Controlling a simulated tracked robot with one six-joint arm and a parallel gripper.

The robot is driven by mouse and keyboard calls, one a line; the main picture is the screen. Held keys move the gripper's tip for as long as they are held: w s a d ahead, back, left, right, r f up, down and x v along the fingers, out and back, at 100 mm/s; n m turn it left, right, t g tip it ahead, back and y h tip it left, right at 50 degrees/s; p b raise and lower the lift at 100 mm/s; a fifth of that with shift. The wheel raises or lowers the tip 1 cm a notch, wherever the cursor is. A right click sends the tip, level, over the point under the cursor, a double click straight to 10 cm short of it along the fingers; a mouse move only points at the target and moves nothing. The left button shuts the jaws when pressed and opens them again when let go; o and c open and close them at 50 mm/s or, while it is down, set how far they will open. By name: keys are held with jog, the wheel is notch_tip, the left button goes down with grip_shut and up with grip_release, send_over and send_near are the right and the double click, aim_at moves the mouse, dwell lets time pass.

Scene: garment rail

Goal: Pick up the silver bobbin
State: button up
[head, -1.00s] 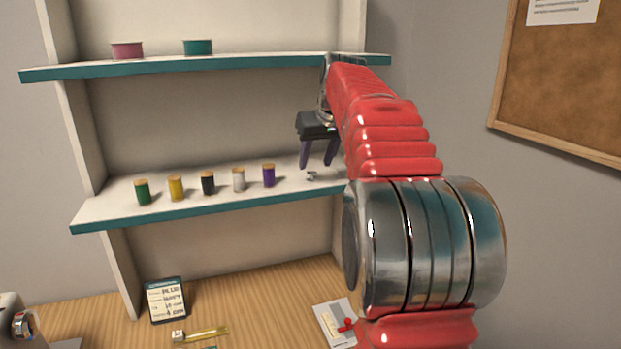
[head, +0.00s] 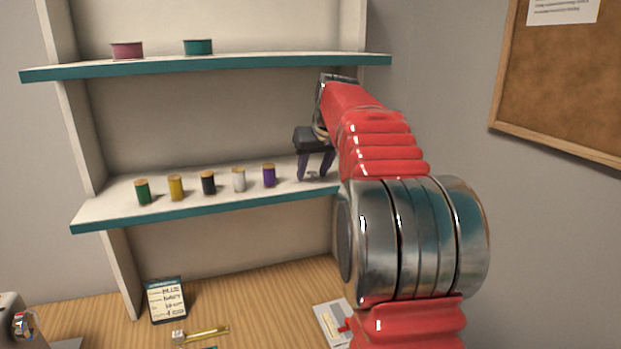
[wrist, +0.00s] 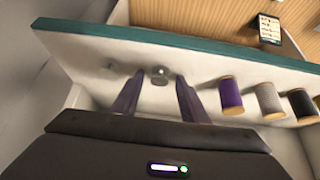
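The silver bobbin (wrist: 160,75) is a small, round, shiny metal piece on the middle shelf. In the wrist view it shows between the tips of my gripper (wrist: 160,78), with a gap on both sides. My gripper has two purple fingers, which are spread apart and hold nothing. In the head view my gripper (head: 314,177) points down at the right end of the shelf, its tips close to the shelf surface. The bobbin is not clearly visible there, around the fingers. I cannot tell the exact height of the fingertips.
A purple spool (head: 269,175) stands just left of my gripper, with white, black, yellow and green spools farther left. The upper shelf (head: 240,64) overhangs; a side panel closes the right end.

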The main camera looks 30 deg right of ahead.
aim_at(314, 174)
grip_shut()
dwell(0.5)
jog(key=shift+r, duration=0.15)
jog(key=shift+s+r, duration=0.15)
jog(key=shift+r, duration=3.15)
jog(key=s+a, duration=0.2)
jog(key=s, duration=0.7)
jog(key=s+a, duration=0.3)
jog(key=s, duration=0.7)
